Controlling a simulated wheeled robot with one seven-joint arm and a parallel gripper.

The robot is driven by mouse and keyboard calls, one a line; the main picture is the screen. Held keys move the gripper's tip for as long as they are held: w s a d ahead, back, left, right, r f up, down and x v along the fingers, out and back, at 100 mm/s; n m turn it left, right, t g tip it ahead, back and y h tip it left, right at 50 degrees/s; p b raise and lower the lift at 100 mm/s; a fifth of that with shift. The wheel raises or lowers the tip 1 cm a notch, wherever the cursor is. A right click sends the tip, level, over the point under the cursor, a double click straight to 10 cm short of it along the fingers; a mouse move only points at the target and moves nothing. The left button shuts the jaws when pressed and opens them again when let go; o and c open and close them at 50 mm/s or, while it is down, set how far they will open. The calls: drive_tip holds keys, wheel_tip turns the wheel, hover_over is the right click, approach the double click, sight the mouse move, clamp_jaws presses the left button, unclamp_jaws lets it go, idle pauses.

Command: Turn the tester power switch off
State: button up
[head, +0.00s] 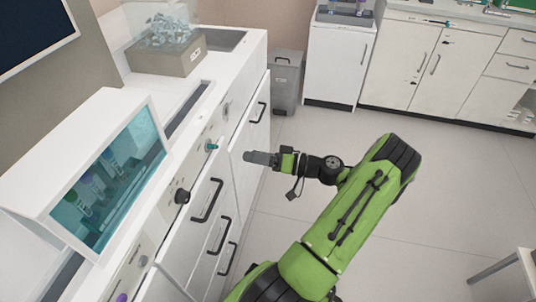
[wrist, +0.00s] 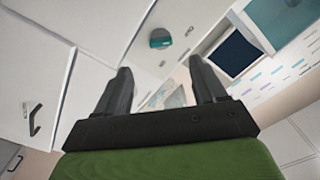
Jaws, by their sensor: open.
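A teal knob (head: 211,146) sticks out from the white front panel of the counter, and it looks like the switch nearest my gripper. It also shows in the wrist view as a teal, rounded knob (wrist: 160,38), above the gap between the fingertips. My gripper (head: 247,157) is open and empty, with its fingers pointing left toward the panel, a short way right of the knob and apart from it. In the wrist view both dark fingers of my gripper (wrist: 160,65) stand spread. I cannot read the label or the knob's on/off setting.
A black knob (head: 181,196) is farther forward on the same panel. A white cabinet with a teal window (head: 112,180) stands on the counter. Drawers with black handles (head: 208,200) lie below the panel. A grey bin (head: 287,82) stands behind.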

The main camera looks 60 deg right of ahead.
drive_tip(key=v, duration=0.4)
drive_tip(key=shift+s, duration=0.1)
idle(0.3)
